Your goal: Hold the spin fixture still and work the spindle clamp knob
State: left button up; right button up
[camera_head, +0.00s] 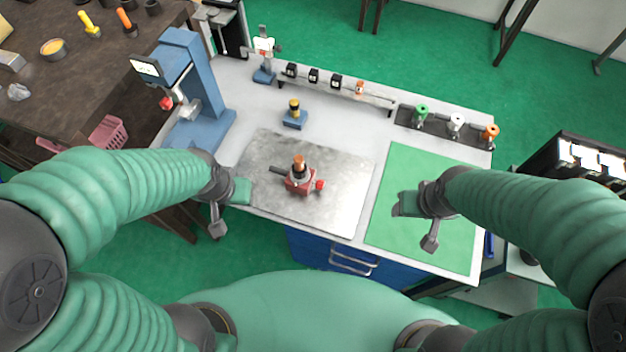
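The spin fixture (299,182) is a small red block with a dark and orange cylinder upright on top. It sits on a grey metal plate (343,208) on the workbench. A dark lever sticks out on its left side, and a red knob (320,185) shows on its right side. My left gripper (232,207) hangs left of the fixture near the plate's left edge, apart from it. My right gripper (415,222) is over the green mat, well right of the fixture. Neither is touching the fixture. Finger gaps are hard to make out, but both look spread and empty.
A blue press (190,85) stands at the bench's back left. A small blue stand (295,117) with a yellow-topped peg is behind the plate. A rail (335,88) with small black blocks runs along the back. Colored spools (457,121) stand at back right. The green mat (400,172) is otherwise clear.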

aim_at(320, 184)
jog(key=k+j+z, duration=0.15)
jog(key=j, duration=0.25)
jog(key=k+j+z, duration=0.2)
jog(key=j, duration=0.2)
jog(key=j+z, duration=0.15)
jog(key=j, duration=0.25)
